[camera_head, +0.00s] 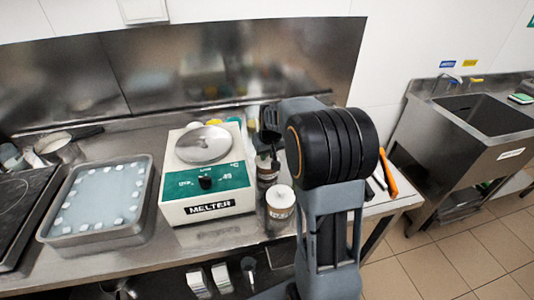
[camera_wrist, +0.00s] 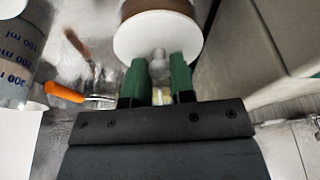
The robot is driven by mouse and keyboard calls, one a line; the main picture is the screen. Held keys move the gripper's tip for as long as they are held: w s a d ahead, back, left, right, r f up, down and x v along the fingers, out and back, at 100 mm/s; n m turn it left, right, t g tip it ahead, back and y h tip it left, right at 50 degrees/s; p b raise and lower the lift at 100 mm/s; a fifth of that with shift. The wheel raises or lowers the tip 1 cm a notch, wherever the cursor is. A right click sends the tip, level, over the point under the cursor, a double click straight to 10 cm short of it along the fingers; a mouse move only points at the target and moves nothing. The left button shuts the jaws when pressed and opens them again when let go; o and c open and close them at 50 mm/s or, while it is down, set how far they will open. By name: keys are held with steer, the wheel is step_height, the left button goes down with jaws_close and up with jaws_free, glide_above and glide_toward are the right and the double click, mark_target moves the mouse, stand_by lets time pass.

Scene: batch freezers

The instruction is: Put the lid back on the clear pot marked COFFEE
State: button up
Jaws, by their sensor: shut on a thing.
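My gripper (camera_wrist: 157,85) has its two green fingers closed on a small pale, see-through knob (camera_wrist: 158,62). The knob overlaps a round white lid (camera_wrist: 135,38) in the wrist view; I cannot tell whether they are one piece. A pot with brown contents (camera_wrist: 155,7) shows just beyond the white disc. In the head view a white-lidded pot with brown contents (camera_head: 280,200) stands on the counter right of the melter. Another small pot (camera_head: 267,170) stands behind it, below my gripper (camera_head: 269,148), partly hidden by my arm. No COFFEE marking is readable.
The melter (camera_head: 207,185) stands left of the pots. A metal tray (camera_head: 98,232) lies further left. An orange-handled tool (camera_head: 388,174) lies on the right; its handle shows in the wrist view (camera_wrist: 62,92), near a measuring jug (camera_wrist: 15,60). A sink (camera_head: 480,118) is far right.

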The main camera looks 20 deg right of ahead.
steer(key=o, duration=1.4)
steer(key=shift+o, duration=0.2)
steer(key=shift+r, duration=0.15)
steer(key=shift+r+p, duration=2.5)
steer(key=shift+r, duration=0.85)
jaws_close()
